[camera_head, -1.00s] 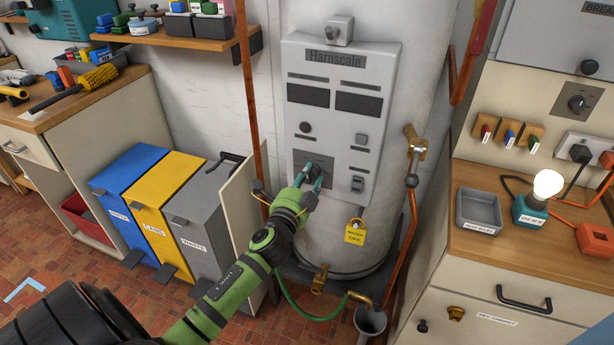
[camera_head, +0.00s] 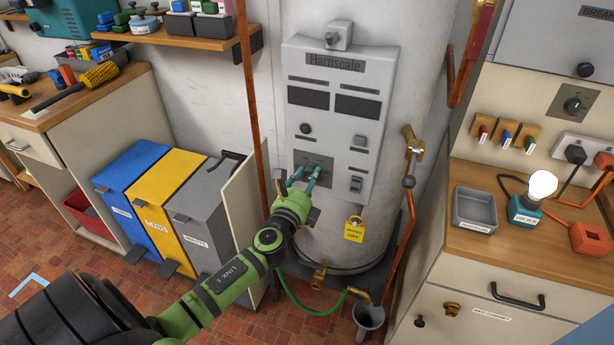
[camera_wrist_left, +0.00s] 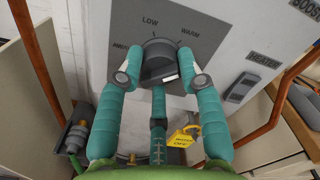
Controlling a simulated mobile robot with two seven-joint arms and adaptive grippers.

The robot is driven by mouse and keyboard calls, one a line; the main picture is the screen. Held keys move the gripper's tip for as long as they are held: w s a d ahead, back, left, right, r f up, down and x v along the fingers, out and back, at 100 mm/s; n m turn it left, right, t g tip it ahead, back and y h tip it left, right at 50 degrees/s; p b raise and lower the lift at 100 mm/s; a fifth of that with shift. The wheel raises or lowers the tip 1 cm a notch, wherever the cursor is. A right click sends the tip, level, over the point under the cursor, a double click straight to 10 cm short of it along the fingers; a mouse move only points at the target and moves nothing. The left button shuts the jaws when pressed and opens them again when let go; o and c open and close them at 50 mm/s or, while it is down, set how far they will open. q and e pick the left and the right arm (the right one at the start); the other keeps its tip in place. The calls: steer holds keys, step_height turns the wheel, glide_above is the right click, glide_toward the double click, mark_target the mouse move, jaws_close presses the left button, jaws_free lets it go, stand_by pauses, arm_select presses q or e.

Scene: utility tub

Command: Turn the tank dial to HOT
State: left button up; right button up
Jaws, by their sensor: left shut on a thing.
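The tank dial (camera_wrist_left: 158,58) is a dark grey round knob on a grey plate on the tank's front panel. In the left wrist view the words LOW and WARM show above it, and a word at its left is partly covered. HOT is not visible. A pale mark shows on the knob's lower right edge. My left gripper (camera_wrist_left: 160,80) has teal fingers closed around the knob, one on each side and one below. In the head view the left gripper (camera_head: 304,176) is at the panel's lower left, and its fingers largely hide the dial. My right gripper is not in view.
The white tank (camera_head: 432,70) carries the grey panel (camera_head: 335,75), with a heater switch (camera_head: 356,184) right of the dial. A yellow tag (camera_head: 354,231) hangs below. A copper pipe (camera_head: 250,110) and open cabinet door (camera_head: 245,210) stand close left of my arm.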

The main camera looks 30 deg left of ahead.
arm_select(q)
steer(key=shift+s+d+f+m+p, duration=0.1)
steer(key=shift+m+p, duration=0.4)
steer(key=shift+m, duration=1.05)
steer(key=shift+f+m+p, duration=0.15)
steer(key=shift+m+p, duration=0.35)
steer(key=shift+m, duration=1)
steer(key=shift+s+d+f+m+p, duration=0.1)
steer(key=shift+m+p, duration=0.4)
steer(key=shift+m, duration=1.05)
steer(key=shift+f, duration=0.2)
steer(key=o, duration=1)
steer(key=shift+o, duration=0.7)
steer(key=shift+w+a, duration=0.1)
steer(key=shift+w+r, duration=0.1)
steer(key=shift+r, duration=0.05)
steer(key=v, duration=1.2)
